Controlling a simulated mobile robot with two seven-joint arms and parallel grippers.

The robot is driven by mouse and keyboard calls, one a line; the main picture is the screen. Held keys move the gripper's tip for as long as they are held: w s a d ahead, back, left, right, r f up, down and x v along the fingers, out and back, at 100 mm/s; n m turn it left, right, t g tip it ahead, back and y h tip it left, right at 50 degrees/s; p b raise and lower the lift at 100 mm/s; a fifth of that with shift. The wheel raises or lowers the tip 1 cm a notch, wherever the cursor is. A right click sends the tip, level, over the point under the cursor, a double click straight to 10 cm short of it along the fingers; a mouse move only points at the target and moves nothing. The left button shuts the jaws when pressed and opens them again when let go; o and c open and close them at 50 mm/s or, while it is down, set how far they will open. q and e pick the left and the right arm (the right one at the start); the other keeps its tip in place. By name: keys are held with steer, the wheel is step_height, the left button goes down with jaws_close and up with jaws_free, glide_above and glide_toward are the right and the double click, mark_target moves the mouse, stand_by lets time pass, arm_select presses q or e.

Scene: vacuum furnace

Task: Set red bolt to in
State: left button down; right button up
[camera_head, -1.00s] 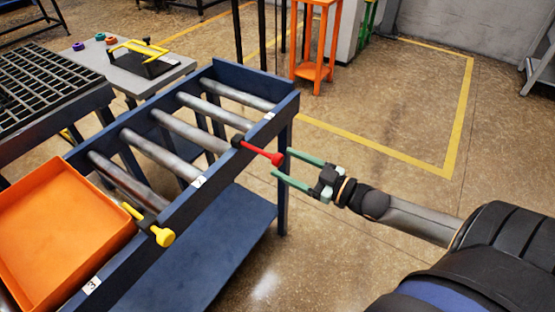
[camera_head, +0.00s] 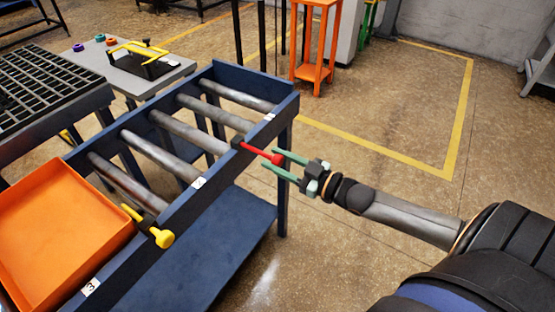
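The red bolt (camera_head: 259,151) is a thin red rod with a round knob, sticking out from a black mount on the side rail of the blue roller table (camera_head: 224,157). My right gripper (camera_head: 270,161) is open. Its two green fingers reach toward the bolt from the right, with the knob at about the level of the gap between the fingertips. I cannot tell whether the fingers touch the knob. My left gripper is not in view.
A yellow bolt (camera_head: 161,237) sits farther along the same rail. An orange tray (camera_head: 50,243) rests at the table's left end. A grey table (camera_head: 180,68) with a yellow-handled item (camera_head: 140,50) stands behind. Floor to the right is clear.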

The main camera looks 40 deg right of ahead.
jaws_close()
stand_by(0.9)
